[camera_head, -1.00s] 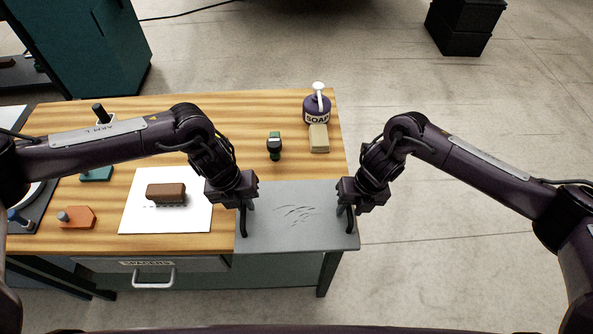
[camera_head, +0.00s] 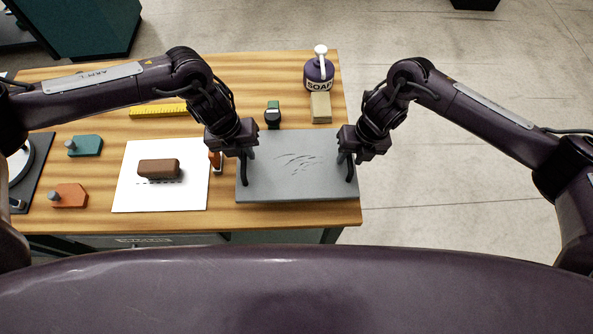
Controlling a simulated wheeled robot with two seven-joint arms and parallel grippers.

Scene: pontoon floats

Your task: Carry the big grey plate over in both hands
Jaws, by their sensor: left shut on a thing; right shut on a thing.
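The big grey plate (camera_head: 297,183) is a flat slab with dark scratches, in the right part of the head view over the front right of the wooden table. My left gripper (camera_head: 246,172) is shut on the plate at its left edge. My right gripper (camera_head: 349,170) is shut on it at its right edge. The plate looks level. I cannot tell whether it touches the table top or hangs just above it.
A brown block (camera_head: 158,168) lies on a white sheet (camera_head: 130,195) left of the plate. Behind the plate stand a dark green-topped item (camera_head: 273,115), a tan block (camera_head: 320,108) and a soap bottle (camera_head: 319,72). Orange (camera_head: 70,196) and teal (camera_head: 86,146) pieces and a yellow ruler (camera_head: 158,110) lie left.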

